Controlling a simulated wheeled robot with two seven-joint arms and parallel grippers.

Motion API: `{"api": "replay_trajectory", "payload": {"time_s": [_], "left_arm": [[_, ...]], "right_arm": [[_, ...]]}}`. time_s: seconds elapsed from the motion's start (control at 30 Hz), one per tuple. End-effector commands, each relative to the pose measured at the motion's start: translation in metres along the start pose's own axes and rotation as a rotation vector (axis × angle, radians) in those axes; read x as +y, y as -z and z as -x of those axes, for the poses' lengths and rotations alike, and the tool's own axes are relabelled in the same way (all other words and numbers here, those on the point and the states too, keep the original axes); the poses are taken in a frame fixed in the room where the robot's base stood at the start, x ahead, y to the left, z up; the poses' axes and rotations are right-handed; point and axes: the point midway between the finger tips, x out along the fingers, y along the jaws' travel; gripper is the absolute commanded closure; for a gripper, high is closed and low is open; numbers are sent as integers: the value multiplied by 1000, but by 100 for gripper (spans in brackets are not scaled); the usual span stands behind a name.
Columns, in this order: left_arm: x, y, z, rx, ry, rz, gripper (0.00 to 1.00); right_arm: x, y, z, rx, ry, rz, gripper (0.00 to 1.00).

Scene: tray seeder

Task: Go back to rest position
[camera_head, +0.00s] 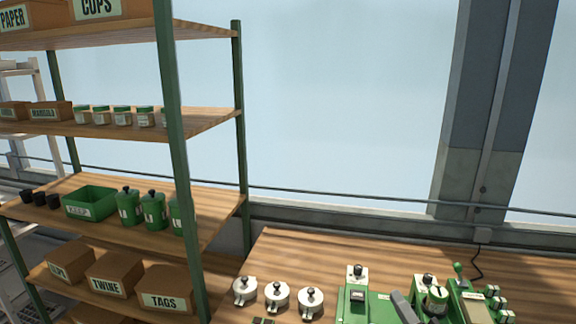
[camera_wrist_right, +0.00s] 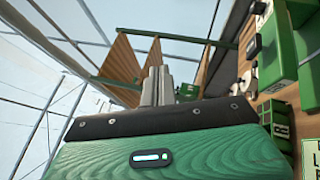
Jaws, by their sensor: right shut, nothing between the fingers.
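My right gripper (camera_wrist_right: 156,86) shows in the right wrist view, its two grey fingers shut together with nothing between them. It points up and away past the green housing of my wrist, clear of the things around it. In the head view I cannot clearly make out either gripper. My left gripper is not in view. The green tray seeder (camera_head: 385,306) stands on the wooden bench at the bottom right of the head view, cut off by the lower edge.
A green-posted shelf (camera_head: 175,150) with boxes, jars and canisters fills the left. Several white lidded pots (camera_head: 277,296) stand on the wooden bench (camera_head: 330,255). A green bin (camera_head: 90,204) sits on the shelf. The back of the bench is mostly bare, before a window.

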Motion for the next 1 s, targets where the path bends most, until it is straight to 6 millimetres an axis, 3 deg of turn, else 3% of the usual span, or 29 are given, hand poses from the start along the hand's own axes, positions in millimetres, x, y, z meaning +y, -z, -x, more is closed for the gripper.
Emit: {"api": "replay_trajectory", "payload": {"time_s": [0.2, 0.4, 0.6, 0.83, 1.0], "left_arm": [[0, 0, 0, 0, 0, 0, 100], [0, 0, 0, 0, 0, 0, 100], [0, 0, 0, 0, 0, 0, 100], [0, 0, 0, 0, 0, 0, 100], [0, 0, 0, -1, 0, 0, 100]], "right_arm": [[-79, -17, 71, -446, 339, -598, 100], [-144, 14, 170, -812, 704, -1018, 100], [-164, 60, 248, -1047, 992, -1259, 100], [-159, 112, 318, -1243, 1280, -1439, 100], [-209, 117, 315, -1240, 1281, -1418, 100]]}}
